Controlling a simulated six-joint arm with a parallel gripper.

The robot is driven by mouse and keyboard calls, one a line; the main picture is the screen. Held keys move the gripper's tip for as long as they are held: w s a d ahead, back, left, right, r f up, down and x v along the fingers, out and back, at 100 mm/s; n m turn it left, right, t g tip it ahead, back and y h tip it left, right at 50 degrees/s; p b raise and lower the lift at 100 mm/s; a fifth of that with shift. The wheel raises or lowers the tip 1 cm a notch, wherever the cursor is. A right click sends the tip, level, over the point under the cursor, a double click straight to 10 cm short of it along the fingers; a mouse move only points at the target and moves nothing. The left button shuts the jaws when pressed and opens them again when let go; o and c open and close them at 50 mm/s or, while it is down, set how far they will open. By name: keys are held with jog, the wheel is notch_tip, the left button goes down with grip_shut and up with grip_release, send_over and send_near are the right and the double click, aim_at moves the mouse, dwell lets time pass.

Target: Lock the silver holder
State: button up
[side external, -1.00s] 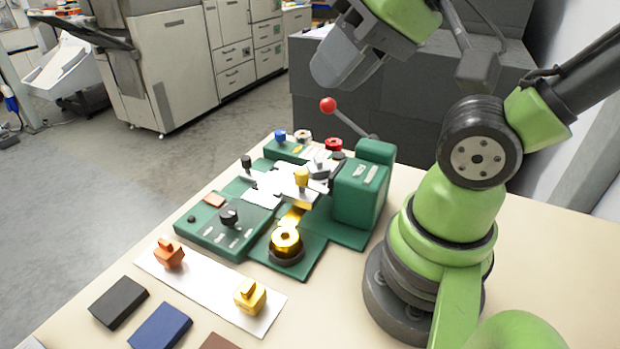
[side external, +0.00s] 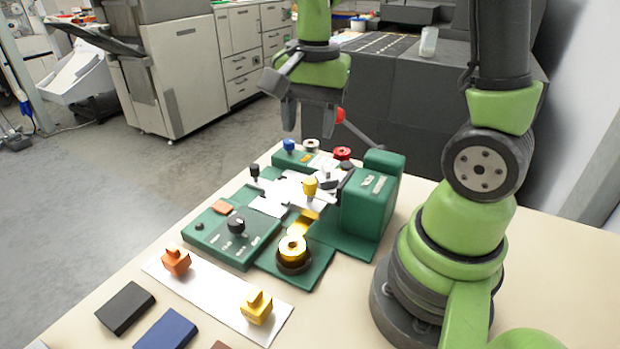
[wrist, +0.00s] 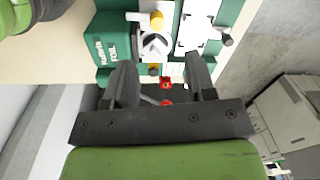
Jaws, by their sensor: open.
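The green foil press (side external: 370,207) stands on the table, its label also showing in the wrist view (wrist: 113,45). A silvery metal piece (wrist: 155,44) sits in it beside a yellow knob (side external: 310,186); I cannot tell whether this is the silver holder or whether it is locked. A black-knobbed clamp (side external: 254,170) is at the left of the pale plates (side external: 268,206); its knob shows in the wrist view (wrist: 226,40). My gripper (side external: 312,126) is open and empty, pointing down above the rear of the press. Its fingers (wrist: 160,70) straddle empty space.
Blue (side external: 289,145), silver-white (side external: 311,145) and red (side external: 342,153) spools stand at the rear. A red-balled lever (side external: 341,115) rises close to my gripper. Orange (side external: 176,261) and yellow (side external: 256,306) blocks sit on a white strip at the front.

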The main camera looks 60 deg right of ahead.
aim_at(310, 180)
jog(key=shift+w+d+f+m+g, duration=0.1)
jog(key=shift+d+f+m+g, duration=0.15)
jog(key=shift+f, duration=0.35)
jog(key=shift+w+d+f+m+g, duration=0.15)
jog(key=shift+f+m, duration=0.1)
jog(key=shift+f, duration=0.3)
notch_tip(310, 180, down, 9)
jog(key=shift+f, duration=0.1)
jog(key=shift+c, duration=0.5)
jog(key=c, duration=0.8)
jog(key=shift+c, duration=0.2)
